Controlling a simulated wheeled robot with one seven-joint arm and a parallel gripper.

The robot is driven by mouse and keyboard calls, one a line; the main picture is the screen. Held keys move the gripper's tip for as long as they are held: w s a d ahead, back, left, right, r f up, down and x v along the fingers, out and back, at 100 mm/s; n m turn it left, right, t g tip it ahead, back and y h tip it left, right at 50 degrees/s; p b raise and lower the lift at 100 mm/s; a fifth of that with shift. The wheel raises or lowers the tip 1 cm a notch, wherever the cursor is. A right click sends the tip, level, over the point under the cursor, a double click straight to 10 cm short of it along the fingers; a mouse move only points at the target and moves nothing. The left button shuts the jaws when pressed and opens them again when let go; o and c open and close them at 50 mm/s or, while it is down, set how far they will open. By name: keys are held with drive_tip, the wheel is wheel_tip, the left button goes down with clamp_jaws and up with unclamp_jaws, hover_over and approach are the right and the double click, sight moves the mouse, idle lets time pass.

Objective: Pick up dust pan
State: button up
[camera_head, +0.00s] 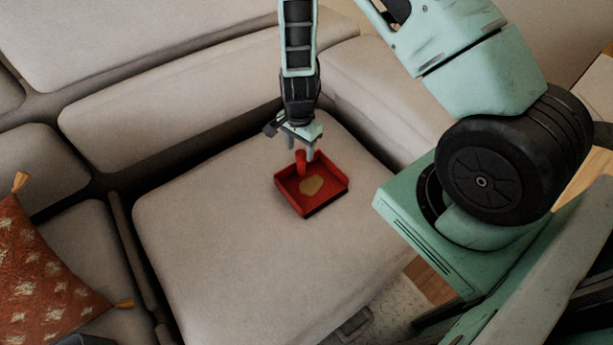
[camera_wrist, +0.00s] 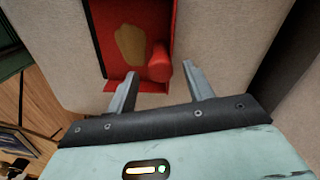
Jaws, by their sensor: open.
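The red dust pan (camera_head: 322,193) lies on the grey sofa seat, with a tan patch on its floor and a short upright-looking red handle (camera_head: 301,158) at its back edge. My gripper (camera_head: 304,152) is above that back edge, fingers pointing down around or close beside the handle. In the wrist view the dust pan (camera_wrist: 140,77) is at the top. Its round handle end (camera_wrist: 160,69) shows between the two open fingers (camera_wrist: 160,82), closer to the right finger. I cannot tell whether either finger touches it.
The sofa seat (camera_head: 210,230) is clear around the dust pan. Sofa backrests (camera_head: 150,110) rise behind it and to the right. An orange patterned cushion (camera_head: 40,270) lies at the far left. Wooden floor (camera_wrist: 40,95) shows beyond the seat edge.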

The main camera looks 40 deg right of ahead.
sight(300, 153)
wheel_tip(300, 153, down, 5)
drive_tip(key=shift+r+b, duration=0.1)
drive_tip(key=shift+b, duration=0.25)
clamp_jaws()
